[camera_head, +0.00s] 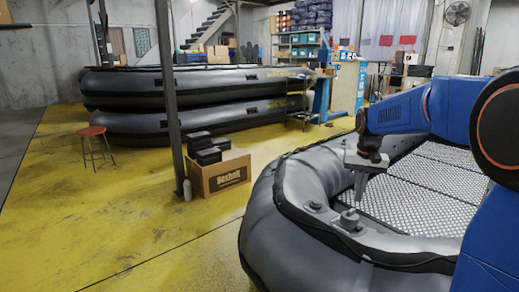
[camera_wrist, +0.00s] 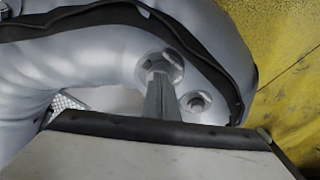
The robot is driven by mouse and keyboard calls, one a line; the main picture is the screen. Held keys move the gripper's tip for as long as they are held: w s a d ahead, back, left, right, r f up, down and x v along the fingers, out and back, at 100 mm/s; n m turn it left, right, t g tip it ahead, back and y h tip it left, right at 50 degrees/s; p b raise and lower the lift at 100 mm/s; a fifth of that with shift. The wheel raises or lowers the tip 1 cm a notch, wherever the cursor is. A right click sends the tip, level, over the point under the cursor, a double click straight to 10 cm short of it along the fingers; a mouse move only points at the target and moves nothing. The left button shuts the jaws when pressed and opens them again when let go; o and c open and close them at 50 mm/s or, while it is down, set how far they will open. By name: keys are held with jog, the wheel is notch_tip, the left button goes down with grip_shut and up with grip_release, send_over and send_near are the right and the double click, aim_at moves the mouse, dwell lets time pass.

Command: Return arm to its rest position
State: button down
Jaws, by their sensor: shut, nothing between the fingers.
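My blue arm reaches in from the right in the head view. My gripper (camera_head: 358,199) points down over the near end of the grey inflatable boat (camera_head: 300,187). Its fingers are together with nothing between them. The fingertips are close to a raised grey valve fitting (camera_head: 350,217) on the tube; I cannot tell whether they touch it. In the wrist view, my gripper (camera_wrist: 160,82) extends toward a round fitting (camera_wrist: 172,62) on the tube, covering part of it. A second fitting (camera_wrist: 198,101) lies beside it.
A dark post (camera_head: 170,90) stands left of the boat, beside a cardboard box (camera_head: 217,177) with black items on top. Stacked boats (camera_head: 190,95) and a red stool (camera_head: 93,132) are farther back. The yellow floor at left is mostly clear.

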jog(key=s+a+r+n+t, duration=0.1)
jog(key=s+a, duration=0.1)
jog(key=s, duration=0.8)
jog(key=s+a+r+n+t, duration=0.1)
jog(key=s+a+r, duration=0.1)
jog(key=s, duration=0.8)
jog(key=s+a+f+n+t, duration=0.1)
jog(key=s+f, duration=0.2)
jog(key=s, duration=0.4)
jog(key=s+a+f+t, duration=0.1)
jog(key=s+f, duration=0.2)
jog(key=s, duration=0.5)
jog(key=shift+f+n, duration=0.3)
jog(key=shift+n, duration=0.1)
jog(key=shift+a, duration=0.1)
